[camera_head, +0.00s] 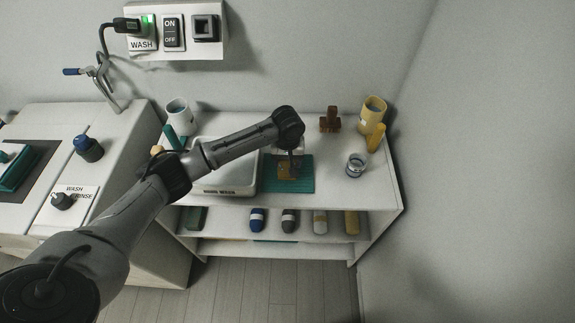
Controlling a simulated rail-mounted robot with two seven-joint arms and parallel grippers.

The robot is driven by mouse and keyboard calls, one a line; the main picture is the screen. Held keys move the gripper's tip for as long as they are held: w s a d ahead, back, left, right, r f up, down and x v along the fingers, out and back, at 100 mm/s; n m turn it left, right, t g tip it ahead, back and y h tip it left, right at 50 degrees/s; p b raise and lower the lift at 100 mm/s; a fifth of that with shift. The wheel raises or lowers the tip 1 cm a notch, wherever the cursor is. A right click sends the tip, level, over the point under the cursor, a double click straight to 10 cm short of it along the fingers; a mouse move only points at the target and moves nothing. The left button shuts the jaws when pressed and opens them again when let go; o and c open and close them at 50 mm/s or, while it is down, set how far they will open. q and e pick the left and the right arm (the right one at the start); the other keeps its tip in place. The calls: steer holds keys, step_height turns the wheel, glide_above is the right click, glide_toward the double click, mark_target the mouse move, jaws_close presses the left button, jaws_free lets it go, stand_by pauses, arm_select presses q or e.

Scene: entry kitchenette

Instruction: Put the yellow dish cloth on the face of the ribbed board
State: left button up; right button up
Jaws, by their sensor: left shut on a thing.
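The yellow dish cloth (286,174) shows as a small brownish-yellow piece under my left gripper, within the outline of the teal ribbed board (305,183). The board lies on the white counter, right of the basin. My left gripper (292,164) points down over the board and is shut on the cloth. The gripper and wrist hide part of the cloth and the board's back edge. I cannot tell whether the cloth touches the board. My right gripper is out of view.
A white basin (228,187) stands left of the board, partly under my left arm. A glass jar (355,165), a brown wooden stand (330,120) and a yellow canister (373,112) are to the right. Several rolled items lie on the shelf below. The counter's front right is clear.

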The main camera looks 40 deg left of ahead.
mark_target(288, 166)
arm_select(q)
steer(key=shift+f, duration=1.5)
steer(key=o, duration=0.9)
steer(key=shift+f, duration=0.15)
steer(key=shift+o, duration=0.2)
